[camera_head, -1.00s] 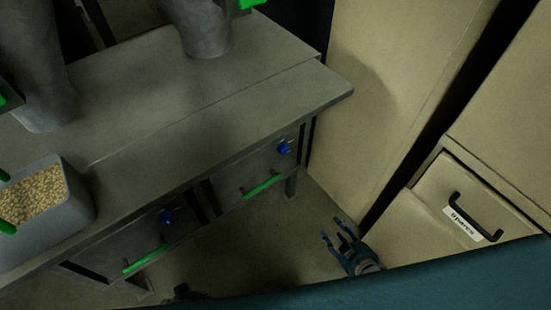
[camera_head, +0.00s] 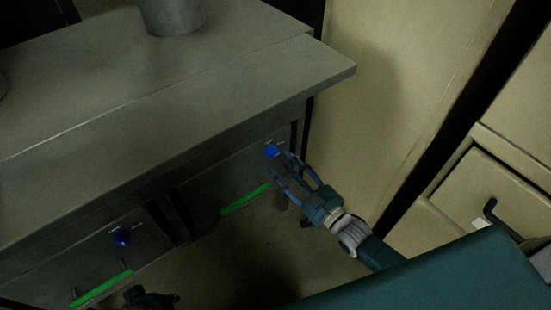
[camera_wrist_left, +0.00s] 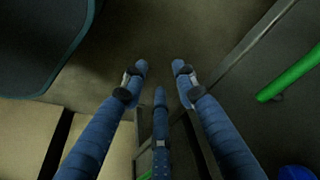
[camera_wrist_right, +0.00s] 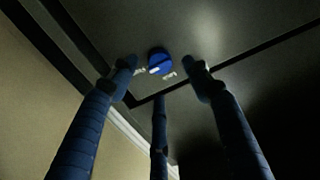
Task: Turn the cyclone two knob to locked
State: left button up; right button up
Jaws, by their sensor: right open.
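Two blue knobs sit on the front panels under the bench in the head view, a right one (camera_head: 272,151) and a left one (camera_head: 122,237). Their small labels are unreadable, so I cannot tell which is cyclone two. My right gripper (camera_head: 283,166) is open and empty, with its fingertips close to the right knob. In the right wrist view this knob (camera_wrist_right: 159,60) shows between the spread fingers, with a light mark on its face and small labels beside it. My left gripper (camera_head: 150,299) is low at the picture's bottom edge. Its fingers (camera_wrist_left: 160,78) are apart and empty.
Green bar handles sit below the right knob (camera_head: 246,198) and the left knob (camera_head: 101,288). The bench top (camera_head: 220,85) overhangs the panels. A beige cabinet (camera_head: 385,90) stands right of the bench, and a drawer with a black handle (camera_head: 492,212) is farther right.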

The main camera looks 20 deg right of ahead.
aim_at(271, 151)
pick_arm(q)
jog(key=v, duration=0.3)
jog(key=shift+w+r+b, duration=0.2)
jog(key=shift+r+b, duration=0.05)
jog(key=shift+b, duration=0.1)
pick_arm(e)
jog(key=x, duration=0.5)
jog(key=shift+f, duration=0.1)
grip_shut()
